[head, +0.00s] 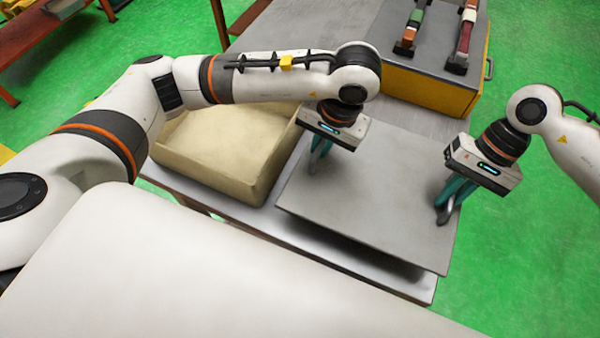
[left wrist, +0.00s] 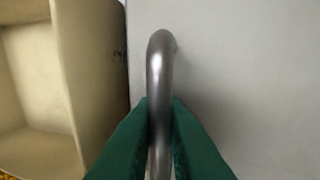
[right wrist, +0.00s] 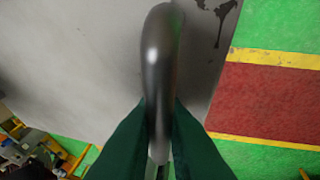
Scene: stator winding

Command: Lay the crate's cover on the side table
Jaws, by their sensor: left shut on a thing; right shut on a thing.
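The crate's cover (head: 375,205) is a flat grey panel with a metal handle near each side. It is level over the grey side table (head: 425,290), with a dark shadow under its front edge; whether it touches the table I cannot tell. My left gripper (head: 318,160) is shut on the left handle (left wrist: 160,70), and my right gripper (head: 447,205) is shut on the right handle (right wrist: 160,60). The open beige crate (head: 225,145) stands just left of the cover; my left arm hides part of its far side.
A yellow case (head: 430,92) with a grey top stands behind the cover, bearing two coloured bars with dark ends. Green floor (head: 540,250) lies to the right. A large white surface (head: 180,270) fills the near foreground. A reddish bench (head: 40,38) is at far left.

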